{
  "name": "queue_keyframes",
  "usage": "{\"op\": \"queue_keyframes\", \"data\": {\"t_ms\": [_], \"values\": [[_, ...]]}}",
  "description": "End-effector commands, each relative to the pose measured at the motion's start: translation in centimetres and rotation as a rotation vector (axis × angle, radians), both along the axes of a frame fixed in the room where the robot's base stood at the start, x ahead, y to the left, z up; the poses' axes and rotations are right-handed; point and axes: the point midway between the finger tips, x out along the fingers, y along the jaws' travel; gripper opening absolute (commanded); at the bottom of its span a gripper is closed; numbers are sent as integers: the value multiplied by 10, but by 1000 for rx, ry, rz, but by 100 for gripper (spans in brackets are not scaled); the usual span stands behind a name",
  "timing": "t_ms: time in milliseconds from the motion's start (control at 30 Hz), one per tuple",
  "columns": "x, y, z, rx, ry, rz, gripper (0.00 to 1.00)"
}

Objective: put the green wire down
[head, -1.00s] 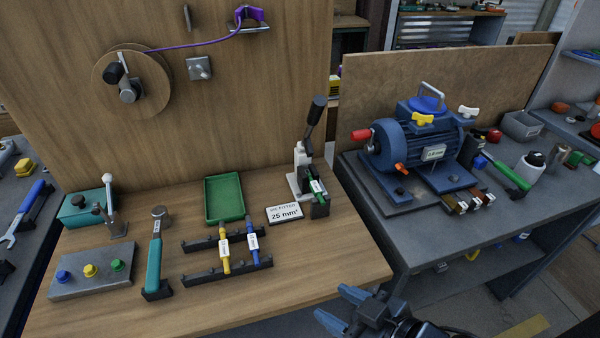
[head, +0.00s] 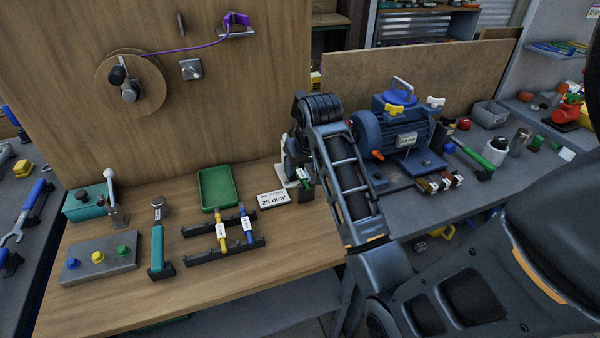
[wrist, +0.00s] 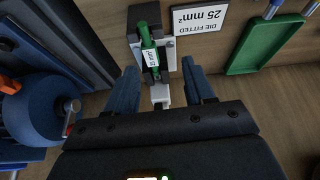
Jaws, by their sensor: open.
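The green wire (head: 304,176) with a white label lies in the black cradle of the hand press (head: 286,166) on the wooden bench. In the head view my arm covers much of the press, including its lever. In the wrist view the green wire (wrist: 147,45) shows upper middle, over the dark cradle (wrist: 137,18). My gripper (wrist: 160,66) is open, its blue fingers apart on either side of the wire's lower end and the pale press part (wrist: 161,95). I see nothing between the fingers held by them. In the head view my gripper is hidden behind my arm.
A green tray (head: 207,206) stands left of the sign reading 25 mm² (head: 273,199). A black rack (head: 208,254) holds a yellow wire (head: 221,233) and a blue wire (head: 247,226). A blue motor (head: 400,138) stands on the grey bench at right.

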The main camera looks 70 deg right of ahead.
Motion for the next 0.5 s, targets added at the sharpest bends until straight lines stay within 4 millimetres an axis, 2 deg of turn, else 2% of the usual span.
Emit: {"op": "queue_keyframes", "data": {"t_ms": [67, 167, 500], "values": [[-2, -13, 13, 16, 10, -23, 53], [-4, -19, 17, 31, 20, -35, 53], [4, -29, -10, 38, 26, -38, 53]]}}
